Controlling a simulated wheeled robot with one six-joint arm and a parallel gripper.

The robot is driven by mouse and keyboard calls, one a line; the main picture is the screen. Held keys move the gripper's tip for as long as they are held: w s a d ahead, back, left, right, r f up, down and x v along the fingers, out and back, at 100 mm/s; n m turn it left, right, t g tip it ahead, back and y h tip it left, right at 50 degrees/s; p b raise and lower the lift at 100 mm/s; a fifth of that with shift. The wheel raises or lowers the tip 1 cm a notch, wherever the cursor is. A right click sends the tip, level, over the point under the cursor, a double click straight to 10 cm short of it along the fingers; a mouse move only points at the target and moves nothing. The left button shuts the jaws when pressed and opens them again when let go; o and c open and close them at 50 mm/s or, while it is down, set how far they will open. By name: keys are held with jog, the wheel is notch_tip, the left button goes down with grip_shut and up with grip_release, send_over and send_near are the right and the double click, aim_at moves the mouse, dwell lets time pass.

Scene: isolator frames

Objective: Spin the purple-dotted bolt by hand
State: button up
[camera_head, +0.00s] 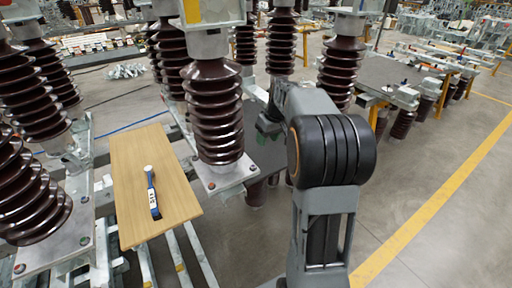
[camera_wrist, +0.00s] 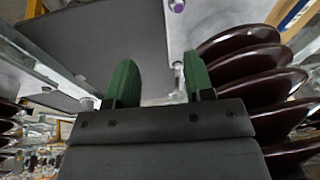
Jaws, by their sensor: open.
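The purple-dotted bolt (camera_wrist: 177,5) shows at the top edge of the wrist view, on a pale metal plate (camera_wrist: 215,15). It is partly cut off by the frame edge. My gripper (camera_wrist: 160,78) has two green fingertips spread apart with nothing between them. The bolt lies beyond the fingertips, a little right of the middle of the gap, and apart from them. In the head view my gripper (camera_head: 268,126) is partly hidden by my arm, just right of the central brown insulator. I cannot make out the purple dot in the head view.
A ribbed brown insulator (camera_head: 215,115) stands close left of my gripper; its discs (camera_wrist: 250,75) fill the wrist view's right side. Its base plate has red-dotted bolts (camera_head: 211,186). A wooden board (camera_head: 130,185) holding a blue-handled tool (camera_head: 152,195) lies left. Open floor (camera_head: 430,170) is right.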

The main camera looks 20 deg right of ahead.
aim_at(253, 166)
jog(key=a+f+n+g+y+p, duration=0.1)
jog(key=f+n, duration=0.3)
jog(key=n, duration=0.1)
jog(key=w+a+f+n+g+y+p, duration=0.1)
jog(key=f+n+p, duration=0.1)
jog(key=f+n, duration=0.2)
jog(key=w+a+f+n+y+p, duration=0.1)
jog(key=f+n, duration=0.2)
jog(key=n, duration=0.5)
jog(key=shift+w+a+f+g+p, duration=0.1)
jog(key=shift+a+f+g+p, duration=0.2)
jog(key=shift+a+f+g, duration=0.1)
grip_shut()
